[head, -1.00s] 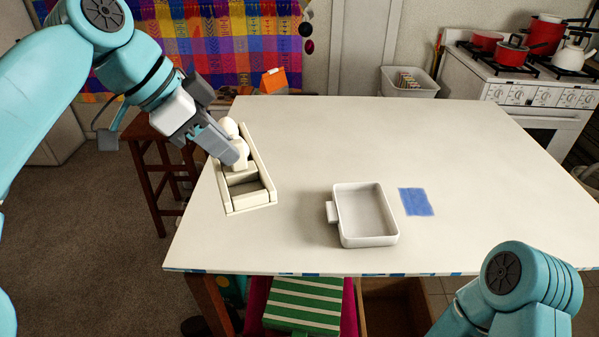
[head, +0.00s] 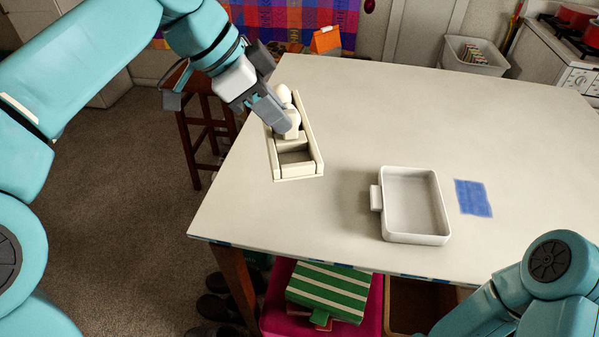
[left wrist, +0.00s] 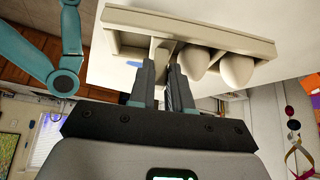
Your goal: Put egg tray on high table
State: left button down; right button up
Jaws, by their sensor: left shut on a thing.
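The egg tray (head: 302,170) is long, narrow and cream, with an empty compartment at its near end and white eggs (head: 284,95) towards its far end. My left gripper (head: 284,127) is shut on its middle part. In the left wrist view the fingers (left wrist: 167,88) grip between an empty compartment and two eggs (left wrist: 236,70). The egg tray shows over the left part of the white table (head: 370,110); I cannot tell whether it touches the top. My right arm shows at lower right, its gripper out of view.
A white dish (head: 416,239) with a side handle and a blue cloth (head: 474,198) lie on the table to the right. A wooden stool (head: 206,135) stands beyond the left edge. A green-striped box (head: 328,290) is below the front edge. The table's back middle is clear.

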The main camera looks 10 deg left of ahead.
pick_arm(q)
jog(key=shift+f+b, duration=1.45)
jog(key=shift+f, duration=6.1)
jog(key=c, duration=1.5)
grip_release()
jog(key=shift+f, duration=0.15)
jog(key=o, duration=0.4)
jog(key=shift+o, duration=0.2)
